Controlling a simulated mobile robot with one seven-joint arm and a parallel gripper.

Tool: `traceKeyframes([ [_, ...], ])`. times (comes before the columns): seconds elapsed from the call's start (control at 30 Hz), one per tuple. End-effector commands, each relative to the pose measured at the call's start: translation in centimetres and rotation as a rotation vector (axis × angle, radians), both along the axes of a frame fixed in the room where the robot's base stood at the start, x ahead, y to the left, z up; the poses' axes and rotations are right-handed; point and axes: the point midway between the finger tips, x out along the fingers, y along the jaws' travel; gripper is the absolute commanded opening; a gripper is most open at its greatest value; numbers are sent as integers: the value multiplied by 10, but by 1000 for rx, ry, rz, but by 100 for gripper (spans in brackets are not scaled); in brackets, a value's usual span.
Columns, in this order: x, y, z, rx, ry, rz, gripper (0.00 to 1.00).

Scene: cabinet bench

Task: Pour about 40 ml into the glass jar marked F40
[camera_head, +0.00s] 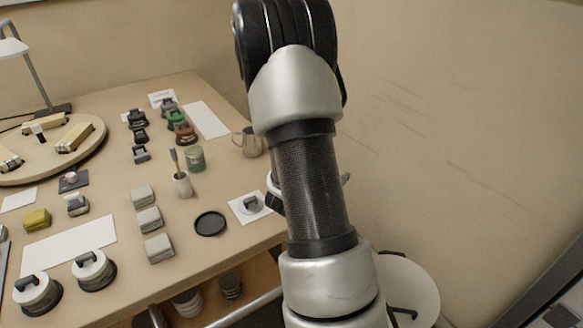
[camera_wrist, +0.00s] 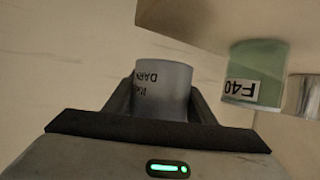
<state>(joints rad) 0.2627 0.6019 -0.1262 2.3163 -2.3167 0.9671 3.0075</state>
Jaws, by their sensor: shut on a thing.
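In the wrist view, my gripper (camera_wrist: 160,100) is shut on a grey-blue cup (camera_wrist: 162,82) with dark lettering, only partly readable. The glass jar marked F40 (camera_wrist: 256,62) is pale green and stands to the right of the held cup, apart from it. Its label appears upside down in this picture, as does the cup's lettering. No liquid stream shows, and the cup's contents cannot be seen. In the head view, a green jar (camera_head: 195,160) on the bench may be the F40 jar; its label is not readable. My arm hides most of my gripper there.
A metallic vessel (camera_wrist: 304,94) stands close beside the F40 jar in the wrist view. In the head view, a metal pitcher (camera_head: 249,143), a small white pot holding a brush (camera_head: 182,184) and a round black dish (camera_head: 210,223) stand on the crowded bench. A wall rises to the right.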

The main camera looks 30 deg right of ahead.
Motion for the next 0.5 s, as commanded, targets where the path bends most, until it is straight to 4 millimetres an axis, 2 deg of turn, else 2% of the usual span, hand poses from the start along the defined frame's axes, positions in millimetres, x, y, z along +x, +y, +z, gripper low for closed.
traceKeyframes([
  [0.37,8,5,13,-46,69,5,22],
  [0.5,14,8,24,-90,145,5,22],
])
